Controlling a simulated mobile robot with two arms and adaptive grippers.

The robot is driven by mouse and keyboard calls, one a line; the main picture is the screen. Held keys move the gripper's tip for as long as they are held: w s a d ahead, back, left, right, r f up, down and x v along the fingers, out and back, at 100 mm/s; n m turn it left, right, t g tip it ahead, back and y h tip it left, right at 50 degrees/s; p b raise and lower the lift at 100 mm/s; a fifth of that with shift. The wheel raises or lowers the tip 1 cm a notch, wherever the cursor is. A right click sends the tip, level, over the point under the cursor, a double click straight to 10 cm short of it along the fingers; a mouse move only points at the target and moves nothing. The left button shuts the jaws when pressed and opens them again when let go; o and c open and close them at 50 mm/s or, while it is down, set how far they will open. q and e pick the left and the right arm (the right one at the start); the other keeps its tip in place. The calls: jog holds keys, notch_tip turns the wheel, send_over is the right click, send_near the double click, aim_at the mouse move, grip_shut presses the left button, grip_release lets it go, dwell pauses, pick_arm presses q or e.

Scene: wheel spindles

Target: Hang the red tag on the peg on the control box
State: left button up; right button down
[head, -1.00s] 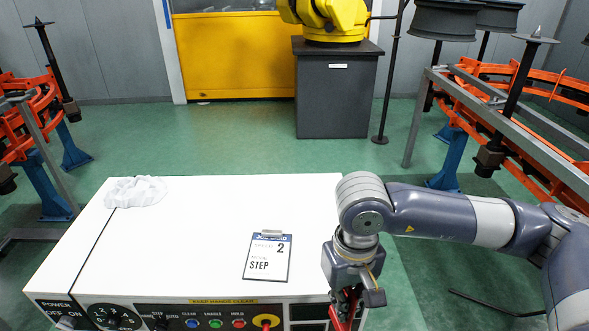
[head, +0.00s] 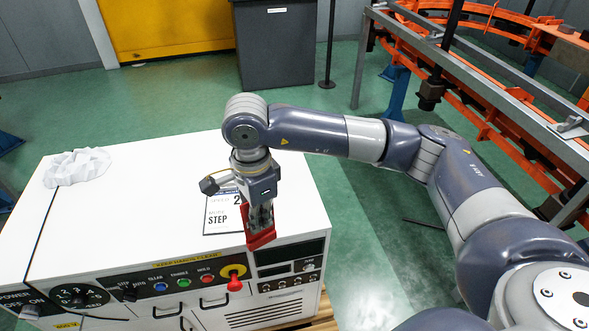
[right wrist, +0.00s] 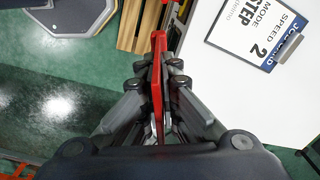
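My right gripper (head: 260,222) points down over the front right part of the white control box (head: 130,215). It is shut on the red tag (head: 262,239), whose lower end hangs in front of the panel's top edge in the head view. In the right wrist view the red tag (right wrist: 158,75) shows nearly edge-on between the two fingers. A red knob (head: 235,284) on a yellow round plate sticks out from the front panel, below and left of the tag. I cannot make out the peg for certain. My left gripper is not in view.
A clipboard job card (head: 221,215) lies on the box top, partly behind my gripper. A crumpled white cloth (head: 76,167) lies at the back left. The panel carries a row of coloured buttons (head: 184,283). An orange and grey rack (head: 480,85) stands at the right.

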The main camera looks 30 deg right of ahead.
jog(key=m, duration=0.1)
jog(key=w+a+m, duration=0.1)
jog(key=m, duration=0.1)
jog(key=w+m, duration=0.1)
jog(key=m, duration=0.1)
jog(key=shift+a+f, duration=0.15)
jog(key=shift+a, duration=0.15)
jog(key=w+d+f+p, duration=0.1)
jog(key=w+d, duration=0.1)
jog(key=d, duration=0.2)
jog(key=w+d+f+p, duration=0.2)
jog(key=d, duration=0.3)
jog(key=w+d+f+p, duration=0.1)
jog(key=w+d+p, duration=0.1)
jog(key=d, duration=0.3)
jog(key=shift+w+d+f, duration=0.25)
jog(key=shift+w+f, duration=0.1)
jog(key=shift+w, duration=0.15)
